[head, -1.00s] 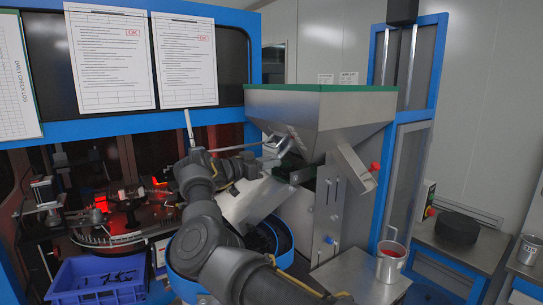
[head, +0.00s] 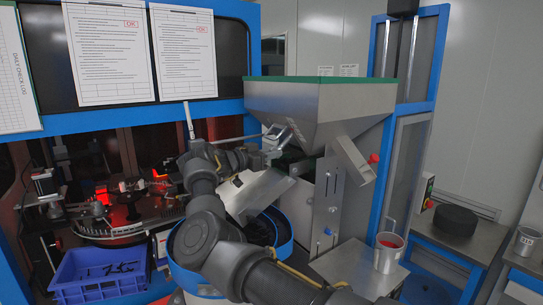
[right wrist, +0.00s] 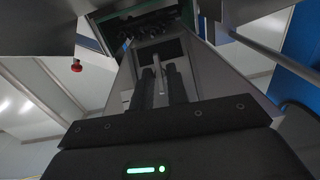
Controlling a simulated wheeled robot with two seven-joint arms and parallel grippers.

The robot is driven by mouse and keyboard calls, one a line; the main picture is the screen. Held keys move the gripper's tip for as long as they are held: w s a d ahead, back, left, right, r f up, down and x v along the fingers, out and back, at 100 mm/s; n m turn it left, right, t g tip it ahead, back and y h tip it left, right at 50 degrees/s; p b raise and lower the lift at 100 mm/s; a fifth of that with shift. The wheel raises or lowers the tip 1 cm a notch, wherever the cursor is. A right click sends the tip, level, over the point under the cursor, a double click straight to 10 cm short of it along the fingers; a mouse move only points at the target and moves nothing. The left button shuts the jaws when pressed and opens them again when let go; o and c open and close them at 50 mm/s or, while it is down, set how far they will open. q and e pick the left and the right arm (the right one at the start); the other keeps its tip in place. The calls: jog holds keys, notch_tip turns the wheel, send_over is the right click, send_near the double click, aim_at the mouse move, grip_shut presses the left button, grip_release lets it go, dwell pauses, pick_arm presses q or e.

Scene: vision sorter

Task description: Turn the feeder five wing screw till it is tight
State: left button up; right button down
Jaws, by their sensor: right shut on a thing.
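The feeder is a grey metal hopper (head: 350,100) with a green rim, above a steel panel with small fittings, right of centre in the head view. My right gripper (head: 277,140) reaches in from below to the hopper's left side, under its sloping wall. In the right wrist view my right gripper (right wrist: 161,80) has its two dark fingers close together on a thin grey piece (right wrist: 158,72), which looks like the wing screw. Most of that piece is hidden by the fingers, so its angle and tightness cannot be told. My left gripper is not in view.
A sloping metal chute (head: 258,192) and a blue-rimmed bowl (head: 282,250) lie close under my right forearm. A red knob (head: 374,158) sits on the hopper's side spout.

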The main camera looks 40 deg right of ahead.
jog(key=t+b, duration=0.2)
jog(key=b, duration=0.1)
jog(key=t+b, duration=0.2)
jog(key=b, duration=0.2)
jog(key=m+t+b, duration=0.1)
jog(key=t+b, duration=0.1)
jog(key=b, duration=0.1)
jog(key=shift+s+f, duration=0.35)
jog(key=shift+s, duration=0.05)
jog(key=shift+r+m+t+b, duration=0.2)
jog(key=shift+m+t+b, duration=0.1)
jog(key=shift+t+b, duration=1.05)
jog(key=shift+h, duration=0.3)
jog(key=c, duration=1.6)
grip_release()
jog(key=shift+s, duration=0.1)
